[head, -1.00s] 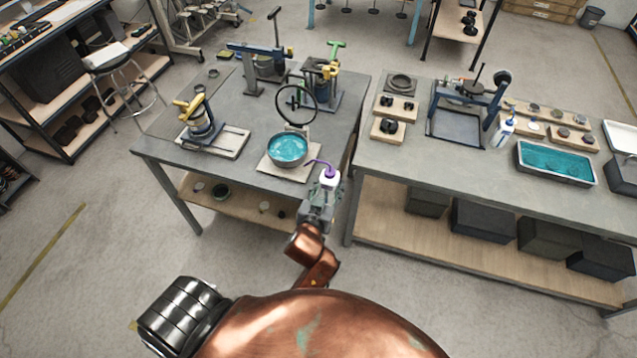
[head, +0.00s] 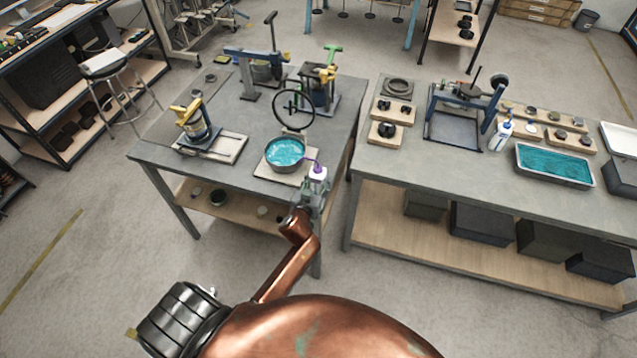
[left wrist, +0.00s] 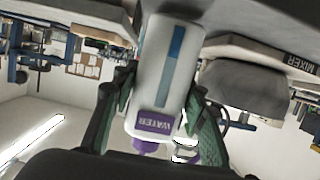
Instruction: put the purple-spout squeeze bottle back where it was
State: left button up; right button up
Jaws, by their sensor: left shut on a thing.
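The purple-spout squeeze bottle (head: 318,174) is white with a purple cap and a thin curved spout. My left gripper (head: 313,190) is shut around its body at the left table's front right corner. The spout tip points left, at the right rim of the bowl. In the left wrist view, which is upside down, the bottle (left wrist: 162,70) shows a blue stripe and a purple WATER label between the green fingers of the gripper (left wrist: 160,110). I cannot tell whether its base touches the table. My right gripper is not in view.
A bowl of teal liquid (head: 271,161) stands on a pale board (head: 262,173), close left of the bottle. A ring stand (head: 294,128) rises behind it. A blue-spout bottle (head: 501,136) and teal tray (head: 553,182) are on the right table (head: 440,171). A gap separates the tables.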

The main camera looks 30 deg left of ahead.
pick_arm(q)
jog(key=shift+f, duration=0.4)
jog(key=shift+f, duration=0.1)
jog(key=o, duration=0.9)
jog(key=shift+c, duration=0.2)
jog(key=shift+s+d, duration=0.1)
jog(key=shift+s, duration=0.1)
jog(key=v, duration=1.1)
jog(key=shift+s+r, duration=0.25)
jog(key=shift+r, duration=0.05)
jog(key=shift+f, duration=0.1)
